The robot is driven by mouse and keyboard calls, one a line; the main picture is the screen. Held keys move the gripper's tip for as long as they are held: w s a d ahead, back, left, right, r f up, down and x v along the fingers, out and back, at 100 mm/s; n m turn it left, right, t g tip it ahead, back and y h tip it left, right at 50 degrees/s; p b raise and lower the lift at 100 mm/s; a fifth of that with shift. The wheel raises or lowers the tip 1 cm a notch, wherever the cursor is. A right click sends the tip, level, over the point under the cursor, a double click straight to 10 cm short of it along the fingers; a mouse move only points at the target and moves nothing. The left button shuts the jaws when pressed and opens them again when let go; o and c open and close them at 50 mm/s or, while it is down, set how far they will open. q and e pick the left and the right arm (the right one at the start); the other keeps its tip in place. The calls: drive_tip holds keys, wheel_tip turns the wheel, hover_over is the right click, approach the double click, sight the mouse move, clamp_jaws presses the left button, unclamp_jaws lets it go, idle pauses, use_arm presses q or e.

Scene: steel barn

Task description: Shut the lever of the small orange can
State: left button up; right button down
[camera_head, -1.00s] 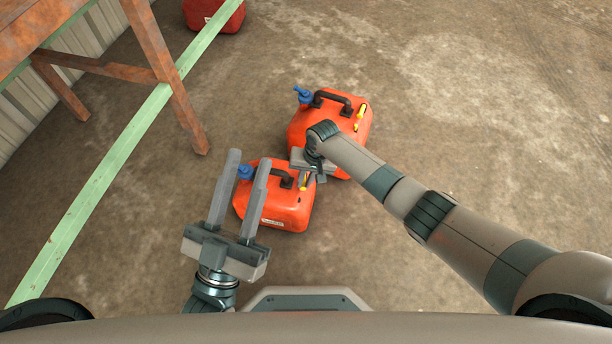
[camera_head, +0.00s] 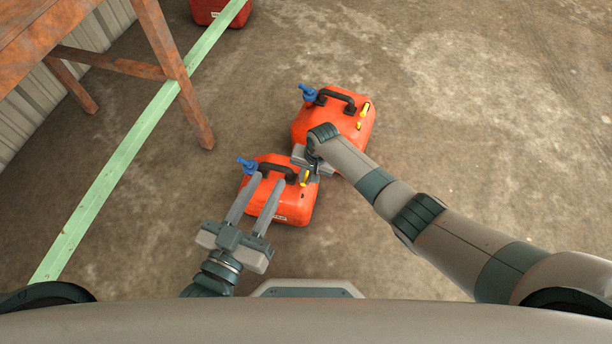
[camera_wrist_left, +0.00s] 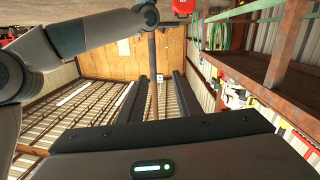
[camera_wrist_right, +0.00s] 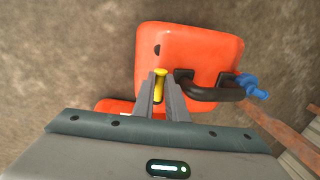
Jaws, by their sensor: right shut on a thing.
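The small orange can (camera_head: 270,205) stands on the floor in front of me, with a dark handle (camera_head: 277,168) and a blue spout (camera_head: 247,164). Its yellow lever (camera_head: 305,179) is at the right end of its top. My right gripper (camera_head: 308,172) is shut on this lever; the right wrist view shows the yellow lever (camera_wrist_right: 160,84) between the fingers. I cannot tell how far the lever is turned. My left gripper (camera_head: 267,178) is open and empty, its fingertips over the near left part of the can in the head view.
A larger orange can (camera_head: 345,125) with its own yellow lever (camera_head: 363,112) stands just behind, partly covered by my right arm. A rusty table frame (camera_head: 172,70) and a green beam (camera_head: 110,180) are at left. A red can (camera_head: 215,10) is far back. The floor at right is clear.

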drive_tip(key=c, duration=1.8)
unclamp_jaws()
drive_tip(key=shift+o, duration=0.2)
drive_tip(key=shift+r, duration=0.1)
